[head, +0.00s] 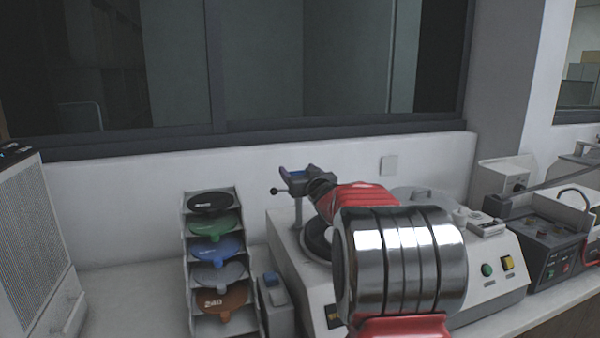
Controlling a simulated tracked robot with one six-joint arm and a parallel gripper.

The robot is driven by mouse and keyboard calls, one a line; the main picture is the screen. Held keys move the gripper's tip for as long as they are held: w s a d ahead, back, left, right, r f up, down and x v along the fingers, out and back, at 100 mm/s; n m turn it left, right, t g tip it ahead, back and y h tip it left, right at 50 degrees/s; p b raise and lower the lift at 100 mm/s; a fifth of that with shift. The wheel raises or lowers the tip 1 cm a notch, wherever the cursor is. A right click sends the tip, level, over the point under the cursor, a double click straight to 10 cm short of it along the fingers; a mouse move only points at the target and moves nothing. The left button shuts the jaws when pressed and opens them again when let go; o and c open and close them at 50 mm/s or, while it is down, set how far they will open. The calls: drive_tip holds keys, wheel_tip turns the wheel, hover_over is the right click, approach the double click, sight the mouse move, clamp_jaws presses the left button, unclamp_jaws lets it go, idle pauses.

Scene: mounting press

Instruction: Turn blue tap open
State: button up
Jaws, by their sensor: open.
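The blue tap (296,173) shows as a small blue part on top of a thin grey post at the back left of a white bench machine (285,238). A short lever with a black ball (274,191) sticks out to the left of the post. My gripper (312,179) is at the end of my red and chrome arm, right beside the blue part. It is small and dark here, and its fingers are open. I cannot tell whether they touch the tap or are around it. My arm hides much of the machine.
A rack (187,262) of several coloured discs stands left of the machine, with a small grey box (277,303) between. A grey perforated unit (30,240) is at far left. A dark control box (545,250) stands at right. A wall and window are behind.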

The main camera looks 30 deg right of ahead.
drive_tip(key=shift+c, duration=0.2)
drive_tip(key=c, duration=0.9)
drive_tip(key=shift+d, duration=0.3)
drive_tip(key=shift+c, duration=0.5)
drive_tip(key=shift+a, duration=0.25)
drive_tip(key=shift+n+t+y, duration=0.3)
drive_tip(key=shift+n+y, duration=0.6)
drive_tip(key=shift+y, duration=0.5)
drive_tip(key=shift+f+n+y, duration=0.1)
drive_tip(key=shift+n+y, duration=0.95)
drive_tip(key=shift+y, duration=0.6)
drive_tip(key=shift+n+y, duration=1.05)
drive_tip(key=shift+y, duration=0.6)
drive_tip(key=shift+n+g+y, duration=1)
drive_tip(key=shift+n+y, duration=0.1)
drive_tip(key=shift+y, duration=0.5)
drive_tip(key=shift+a+n+g+y, duration=0.1)
drive_tip(key=shift+n+g+y, duration=1.7)
drive_tip(key=shift+y, duration=0.6)
